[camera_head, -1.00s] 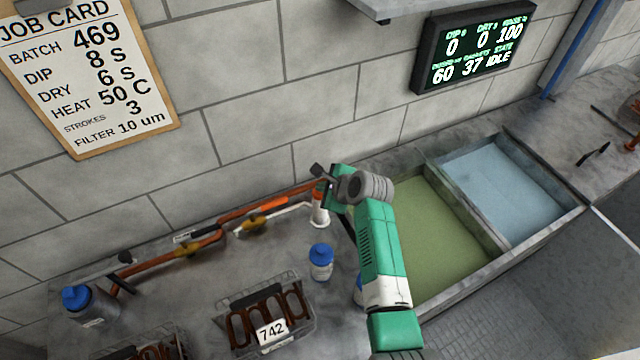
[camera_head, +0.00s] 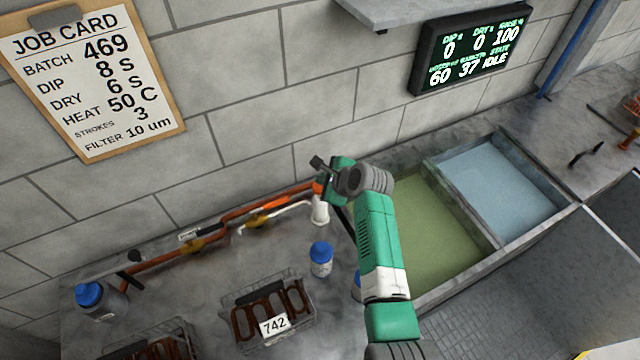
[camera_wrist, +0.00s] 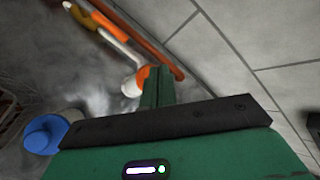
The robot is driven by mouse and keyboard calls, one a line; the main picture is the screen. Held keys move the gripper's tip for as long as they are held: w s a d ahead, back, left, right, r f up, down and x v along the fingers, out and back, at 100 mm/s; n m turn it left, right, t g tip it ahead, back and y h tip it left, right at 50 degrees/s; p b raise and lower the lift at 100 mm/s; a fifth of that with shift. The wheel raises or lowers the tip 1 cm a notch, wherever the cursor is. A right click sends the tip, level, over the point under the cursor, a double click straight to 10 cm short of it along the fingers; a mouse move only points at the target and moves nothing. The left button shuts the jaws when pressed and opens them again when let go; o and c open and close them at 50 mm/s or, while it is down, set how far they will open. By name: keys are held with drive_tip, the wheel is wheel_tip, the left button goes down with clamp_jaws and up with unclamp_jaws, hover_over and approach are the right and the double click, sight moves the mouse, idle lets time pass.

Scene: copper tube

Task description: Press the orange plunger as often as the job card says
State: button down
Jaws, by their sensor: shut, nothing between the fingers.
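The job card (camera_head: 92,75) on the wall reads batch 469, dip 8 s, dry 6 s, heat 50 C, strokes 3, filter 10 um. The orange plunger (camera_head: 317,187) tops a white pump body (camera_head: 320,211) at the back of the bench, by the wall. My gripper (camera_wrist: 158,86) is shut and empty. In the wrist view its green fingers overlap the orange plunger (camera_wrist: 142,75). In the head view my green hand is just right of the plunger; the fingertips are hard to make out. I cannot tell whether they touch it.
A copper pipe (camera_head: 155,260) runs along the wall, left of the pump. A blue-capped bottle (camera_head: 321,260) and a wire basket (camera_head: 305,321) tagged 742 stand in front. Green (camera_head: 430,240) and blue (camera_head: 500,187) baths lie right. A wall display (camera_head: 470,50) reads IDLE.

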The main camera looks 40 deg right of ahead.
drive_tip(key=shift+r, duration=0.1)
wheel_tip(320, 180, up, 5)
drive_tip(key=p, duration=0.5)
idle(0.7)
